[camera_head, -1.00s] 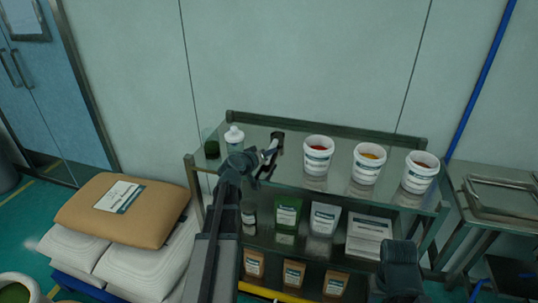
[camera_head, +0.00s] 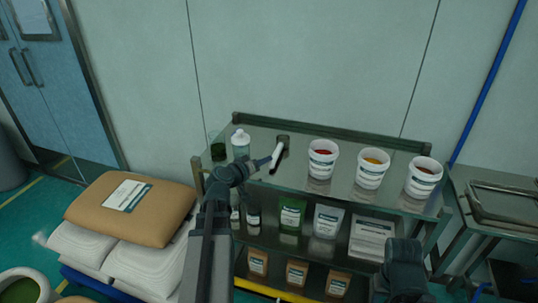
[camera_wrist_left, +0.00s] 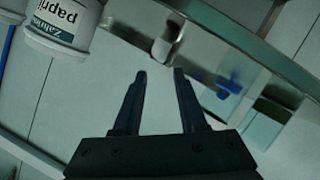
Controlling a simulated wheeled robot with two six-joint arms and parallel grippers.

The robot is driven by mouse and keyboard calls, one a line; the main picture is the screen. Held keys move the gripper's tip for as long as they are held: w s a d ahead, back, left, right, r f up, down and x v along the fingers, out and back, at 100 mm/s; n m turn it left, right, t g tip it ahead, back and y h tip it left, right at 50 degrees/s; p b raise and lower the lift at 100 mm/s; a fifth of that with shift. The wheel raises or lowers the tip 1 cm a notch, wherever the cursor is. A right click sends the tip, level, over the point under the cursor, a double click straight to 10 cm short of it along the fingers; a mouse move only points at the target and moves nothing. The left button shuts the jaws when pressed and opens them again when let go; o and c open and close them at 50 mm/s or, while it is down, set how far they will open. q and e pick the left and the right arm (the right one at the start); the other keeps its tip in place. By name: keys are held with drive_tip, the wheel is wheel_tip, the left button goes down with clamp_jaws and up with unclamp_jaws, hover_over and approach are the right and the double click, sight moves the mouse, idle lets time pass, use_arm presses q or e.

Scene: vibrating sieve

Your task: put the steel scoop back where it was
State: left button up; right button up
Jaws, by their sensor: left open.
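The steel scoop (camera_head: 282,142) appears as a small dark-and-bright piece on the top shelf, between the white-capped bottle (camera_head: 240,143) and the white tubs. It also seems to show in the left wrist view (camera_wrist_left: 166,38), with a pale rounded end just beyond the fingertips. My left gripper (camera_head: 265,163) is at the shelf beside it. In the left wrist view its two fingers (camera_wrist_left: 160,78) are apart with nothing between them. The scoop looks free of the fingers, though its outline is too small to read fully. Only a dark joint of my right arm shows; its gripper does not.
Three white tubs (camera_head: 371,169) stand along the top shelf (camera_head: 330,199) to the right. A dark green jar (camera_head: 218,150) stands at its left end. Lower shelves hold pouches (camera_head: 291,215). Stacked sacks (camera_head: 132,208) are at left, and a metal side table (camera_head: 503,205) at right.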

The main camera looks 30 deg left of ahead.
use_arm(q)
drive_tip(key=shift+p+v, duration=0.35)
drive_tip(key=shift+v, duration=1.35)
use_arm(e)
drive_tip(key=shift+r, duration=0.55)
